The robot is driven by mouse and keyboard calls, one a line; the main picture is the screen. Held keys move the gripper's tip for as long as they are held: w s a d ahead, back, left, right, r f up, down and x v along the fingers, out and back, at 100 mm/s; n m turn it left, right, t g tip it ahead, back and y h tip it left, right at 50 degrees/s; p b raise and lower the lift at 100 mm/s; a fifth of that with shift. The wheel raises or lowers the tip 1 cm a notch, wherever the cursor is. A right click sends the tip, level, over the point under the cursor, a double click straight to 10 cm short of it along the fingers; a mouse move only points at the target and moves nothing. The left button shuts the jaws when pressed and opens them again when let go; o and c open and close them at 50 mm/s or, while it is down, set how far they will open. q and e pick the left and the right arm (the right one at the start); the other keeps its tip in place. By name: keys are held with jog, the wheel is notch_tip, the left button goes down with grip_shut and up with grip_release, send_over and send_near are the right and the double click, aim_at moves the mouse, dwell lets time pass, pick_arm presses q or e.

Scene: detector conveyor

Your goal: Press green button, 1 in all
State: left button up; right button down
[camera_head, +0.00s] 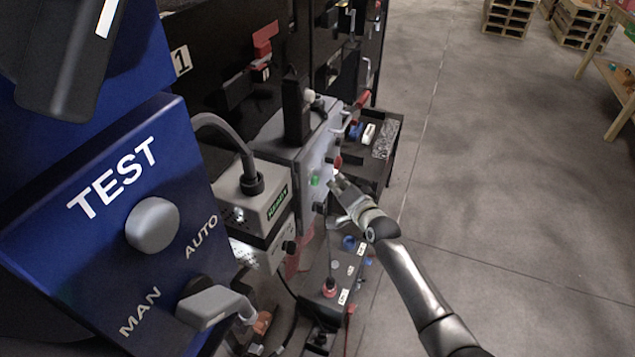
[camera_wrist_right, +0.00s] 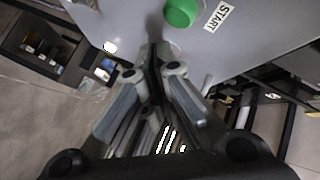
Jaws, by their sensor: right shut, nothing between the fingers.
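The green button (camera_head: 315,181) sticks out from a grey control panel (camera_head: 314,150) in the middle of the head view. In the right wrist view the green button (camera_wrist_right: 181,12) is at the top, with a white START label (camera_wrist_right: 217,16) to its right. My right gripper (camera_head: 335,186) is in front of the panel, just right of the button in the head view. In the wrist view the right gripper (camera_wrist_right: 155,48) is shut and empty, its tips just below the button. I cannot tell whether the tips touch the panel. My left gripper is not clearly in view.
A blue box marked TEST (camera_head: 110,190) with a grey knob and a MAN/AUTO lever fills the left. A grey box with a cable (camera_head: 262,205) stands beside the panel. A dark tray (camera_head: 385,140) is behind my right gripper. Open floor (camera_head: 510,180) lies to the right.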

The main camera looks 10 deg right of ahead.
jog(key=shift+w+a, duration=0.35)
jog(key=shift+a, duration=0.15)
dwell(1.2)
jog(key=shift+w+a, duration=0.2)
jog(key=shift+a, duration=0.1)
